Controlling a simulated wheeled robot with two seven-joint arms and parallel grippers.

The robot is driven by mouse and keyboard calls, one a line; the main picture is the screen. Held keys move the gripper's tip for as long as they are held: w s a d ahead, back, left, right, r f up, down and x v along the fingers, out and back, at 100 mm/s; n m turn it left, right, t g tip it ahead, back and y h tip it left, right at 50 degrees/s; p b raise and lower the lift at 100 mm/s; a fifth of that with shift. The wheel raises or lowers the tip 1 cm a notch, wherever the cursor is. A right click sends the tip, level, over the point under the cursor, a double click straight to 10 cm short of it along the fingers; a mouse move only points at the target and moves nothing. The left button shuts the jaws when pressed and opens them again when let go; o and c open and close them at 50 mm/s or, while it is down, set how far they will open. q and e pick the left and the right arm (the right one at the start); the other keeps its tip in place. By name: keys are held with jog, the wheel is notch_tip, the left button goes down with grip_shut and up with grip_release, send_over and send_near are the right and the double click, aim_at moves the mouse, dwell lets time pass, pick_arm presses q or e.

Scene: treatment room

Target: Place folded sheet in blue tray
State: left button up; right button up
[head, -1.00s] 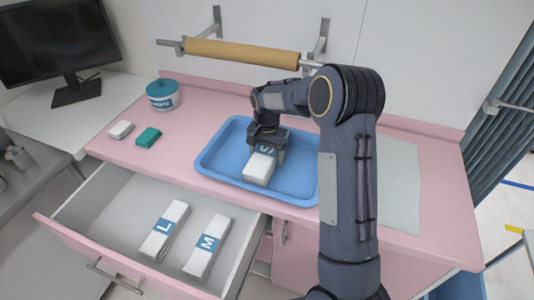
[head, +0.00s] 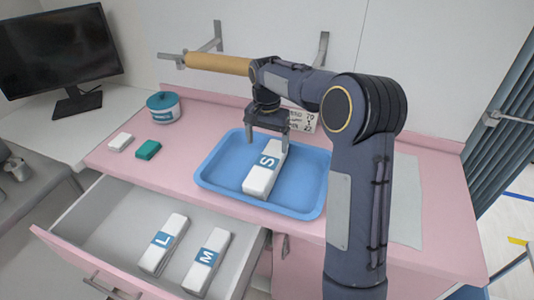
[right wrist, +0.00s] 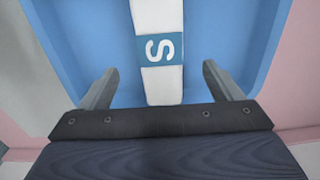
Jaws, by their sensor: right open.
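The folded sheet marked S (head: 261,180), white with a blue band, lies flat in the blue tray (head: 213,178) on the pink counter. It also shows in the right wrist view (right wrist: 158,80), between and beyond the open fingers. My right gripper (head: 268,142) is open and empty, above the far end of the S sheet and apart from it; in the right wrist view (right wrist: 160,88) its fingers stand wide on either side. Two more folded sheets, marked L (head: 162,243) and M (head: 207,262), lie in the open drawer. My left gripper is not in view.
A teal-lidded tub (head: 163,107), a white block (head: 120,142) and a green block (head: 148,150) stand on the counter's left. The open drawer (head: 95,215) juts out in front.

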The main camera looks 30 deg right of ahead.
jog(key=s+a+r+n+t+y, duration=0.15)
jog(key=s+r, duration=0.25)
jog(key=s, duration=0.5)
jog(key=s+a+r+n+t+y, duration=0.1)
jog(key=s+a+r+n+t, duration=0.15)
jog(key=s, duration=0.55)
jog(key=s+a+f+n, duration=0.2)
jog(key=s+a, duration=0.2)
jog(key=s, duration=0.2)
jog(key=s+a+f+n+t+y, duration=0.1)
jog(key=s+a+f+n, duration=0.1)
jog(key=s+a, duration=0.2)
jog(key=s, duration=0.3)
jog(key=shift+f+n+t, duration=0.25)
jog(key=shift+n+t, duration=0.05)
jog(key=shift+n, duration=0.1)
